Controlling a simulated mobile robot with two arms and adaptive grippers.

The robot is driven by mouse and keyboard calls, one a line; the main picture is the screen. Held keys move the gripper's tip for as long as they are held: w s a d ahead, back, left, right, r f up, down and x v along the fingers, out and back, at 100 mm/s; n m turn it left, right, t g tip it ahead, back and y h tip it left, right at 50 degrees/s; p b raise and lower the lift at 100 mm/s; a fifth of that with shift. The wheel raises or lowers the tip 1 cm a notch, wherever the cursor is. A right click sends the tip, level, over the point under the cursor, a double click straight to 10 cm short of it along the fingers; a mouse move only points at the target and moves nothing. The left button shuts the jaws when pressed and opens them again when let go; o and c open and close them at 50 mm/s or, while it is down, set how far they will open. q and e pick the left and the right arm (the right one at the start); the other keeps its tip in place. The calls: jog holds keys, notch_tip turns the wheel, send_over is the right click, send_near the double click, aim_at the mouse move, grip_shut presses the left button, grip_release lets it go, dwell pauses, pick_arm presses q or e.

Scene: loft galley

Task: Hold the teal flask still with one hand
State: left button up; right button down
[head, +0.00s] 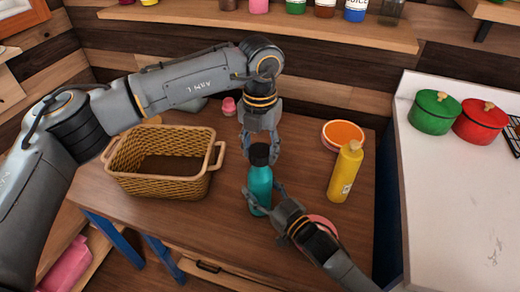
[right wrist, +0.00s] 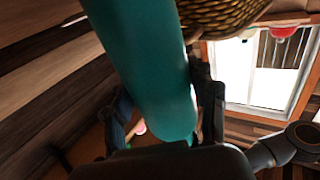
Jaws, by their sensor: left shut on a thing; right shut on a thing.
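The teal flask (head: 260,186) stands upright on the wooden table, with a black cap (head: 259,151) on top. My left gripper (head: 260,155) reaches down from above and is shut on the cap, a finger at each side. My right gripper (head: 264,203) comes in from the lower right and is shut on the lower body of the flask. In the right wrist view the teal flask (right wrist: 155,70) fills the space between the dark fingers of the right gripper (right wrist: 165,115). The gripper fingers hide parts of the flask.
A wicker basket (head: 150,184) sits left of the flask. A yellow bottle (head: 345,172) and an orange bowl (head: 343,132) stand to the right. A pink dish (head: 324,223) is partly hidden behind my right arm. Green (head: 434,111) and red (head: 480,120) pots stand on the white counter.

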aim_at(260, 150)
pick_arm(q)
jog(key=shift+r, duration=1.9)
pick_arm(e)
jog(key=shift+c, duration=1.7)
grip_release()
jog(key=v, duration=1.2)
